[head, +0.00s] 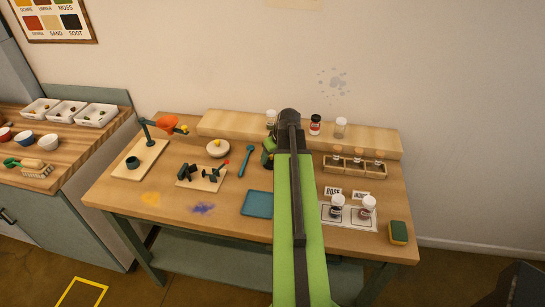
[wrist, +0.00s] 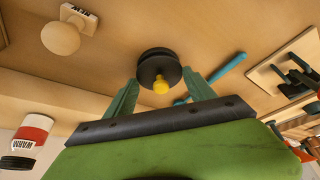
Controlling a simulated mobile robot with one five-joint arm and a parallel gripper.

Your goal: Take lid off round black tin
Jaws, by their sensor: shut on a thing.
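The round black tin (wrist: 153,52) shows in the wrist view with its black lid (wrist: 150,72), which carries a yellow knob (wrist: 161,87). The lid is the nearer disc; a narrow dark band separates it from the disc behind, and I cannot tell whether they touch. My gripper (wrist: 161,78) has its green fingers on either side of the lid, shut on it.
A teal tool (head: 246,161) lies left of my gripper, with a pale bowl (head: 218,148) beyond it. A raised wooden shelf (head: 225,124) behind holds several jars, including a red-and-white one (head: 315,126). A vial rack (head: 354,168) stands right. A blue tray (head: 257,203) lies in front.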

